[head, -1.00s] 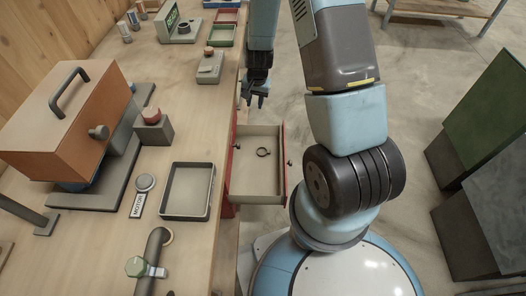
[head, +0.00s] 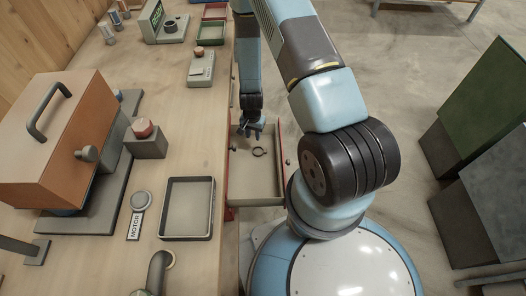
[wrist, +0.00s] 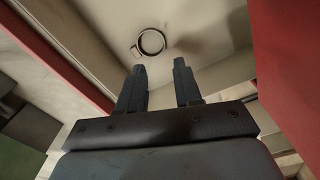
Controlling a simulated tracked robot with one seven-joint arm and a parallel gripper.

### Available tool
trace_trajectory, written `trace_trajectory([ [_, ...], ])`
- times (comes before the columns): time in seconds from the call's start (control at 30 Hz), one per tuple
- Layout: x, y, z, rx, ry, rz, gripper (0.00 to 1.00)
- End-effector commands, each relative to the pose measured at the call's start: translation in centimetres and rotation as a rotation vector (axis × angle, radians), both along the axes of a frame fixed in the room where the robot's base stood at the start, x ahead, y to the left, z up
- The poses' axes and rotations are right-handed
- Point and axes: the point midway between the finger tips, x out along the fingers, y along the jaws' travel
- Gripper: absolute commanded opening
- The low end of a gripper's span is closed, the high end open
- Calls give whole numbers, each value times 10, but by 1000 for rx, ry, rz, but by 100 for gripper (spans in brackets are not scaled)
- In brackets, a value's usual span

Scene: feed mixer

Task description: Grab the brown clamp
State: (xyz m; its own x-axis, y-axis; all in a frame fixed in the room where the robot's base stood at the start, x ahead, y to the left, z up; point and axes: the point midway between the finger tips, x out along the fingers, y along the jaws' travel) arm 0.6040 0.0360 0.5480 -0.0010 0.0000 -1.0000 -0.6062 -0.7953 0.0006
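The clamp (head: 259,152) is a small dark ring with a little tab on one side. It lies flat on the pale floor of the open drawer (head: 252,183). The wrist view shows the same ring and its tab (wrist: 136,50) just past my fingertips; its brown colour is hard to make out. My gripper (head: 250,130) is over the far part of the drawer, pointing down. In the wrist view my gripper (wrist: 159,70) is open, with nothing between its two fingers, and the ring is apart from them.
The drawer's red side (wrist: 290,60) rises close on the right in the wrist view. A wooden workbench (head: 185,110) stands left of the drawer, with a dark-rimmed tray (head: 188,236) and an orange-brown box (head: 50,140) on it.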

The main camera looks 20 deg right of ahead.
Motion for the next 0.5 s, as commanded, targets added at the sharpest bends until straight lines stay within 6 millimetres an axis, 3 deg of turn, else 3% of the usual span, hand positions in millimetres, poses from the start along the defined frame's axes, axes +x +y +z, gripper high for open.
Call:
trace_trajectory([
  [0.3,0,3,-43,0,2,7,34],
  [0.5,0,3,-58,0,0,7,34],
])
